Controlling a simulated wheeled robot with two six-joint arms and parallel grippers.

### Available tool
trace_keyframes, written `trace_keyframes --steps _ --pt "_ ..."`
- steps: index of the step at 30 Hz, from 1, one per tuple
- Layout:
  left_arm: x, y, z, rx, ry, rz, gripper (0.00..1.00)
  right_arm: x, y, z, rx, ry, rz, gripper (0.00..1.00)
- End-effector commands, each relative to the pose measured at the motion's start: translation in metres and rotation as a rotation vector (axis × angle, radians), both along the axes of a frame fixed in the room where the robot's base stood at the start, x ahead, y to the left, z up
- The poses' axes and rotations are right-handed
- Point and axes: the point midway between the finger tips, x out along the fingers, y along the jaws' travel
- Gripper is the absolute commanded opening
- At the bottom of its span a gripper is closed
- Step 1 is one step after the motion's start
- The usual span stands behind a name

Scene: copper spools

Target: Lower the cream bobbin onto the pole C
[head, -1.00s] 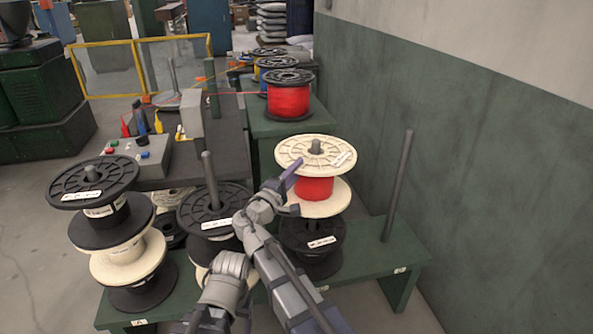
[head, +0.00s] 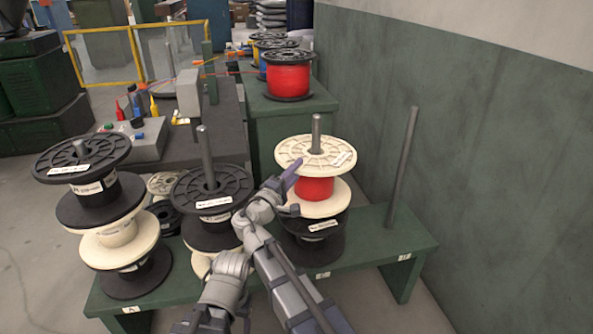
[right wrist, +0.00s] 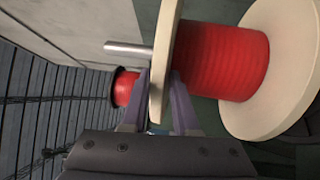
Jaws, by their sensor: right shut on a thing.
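The cream bobbin (head: 336,155), wound with red wire, sits around pole C (head: 316,128), the third pole from the left. The pole's top stands well clear above the bobbin's upper flange. Its lower flange is at or just above a black spool (head: 312,245) on the same pole; I cannot tell whether they touch. My right gripper (head: 284,188) is shut on the left edge of the upper flange. The right wrist view shows its purple fingers (right wrist: 165,103) on both sides of that flange (right wrist: 165,60).
The green bench (head: 375,243) also carries a bare pole (head: 402,170) at right and two stacks at left, one with a black top spool (head: 84,155), another beside it (head: 212,188). A red spool (head: 288,73) stands behind. A green wall (head: 480,170) closes the right side.

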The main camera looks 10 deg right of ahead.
Motion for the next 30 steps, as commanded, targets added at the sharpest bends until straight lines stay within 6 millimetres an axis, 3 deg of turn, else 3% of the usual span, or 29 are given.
trace_keyframes --steps 21,30 --pt "0.0 -0.001 -0.06 -0.005 0.0 -0.01 0.69 0.0 0.0 -0.059 -0.006 -0.002 0.0 0.0" --pt "0.0 -0.001 -0.068 -0.006 -0.001 -0.012 0.69 0.0 0.0 -0.066 -0.006 -0.002 0.0 0.0"
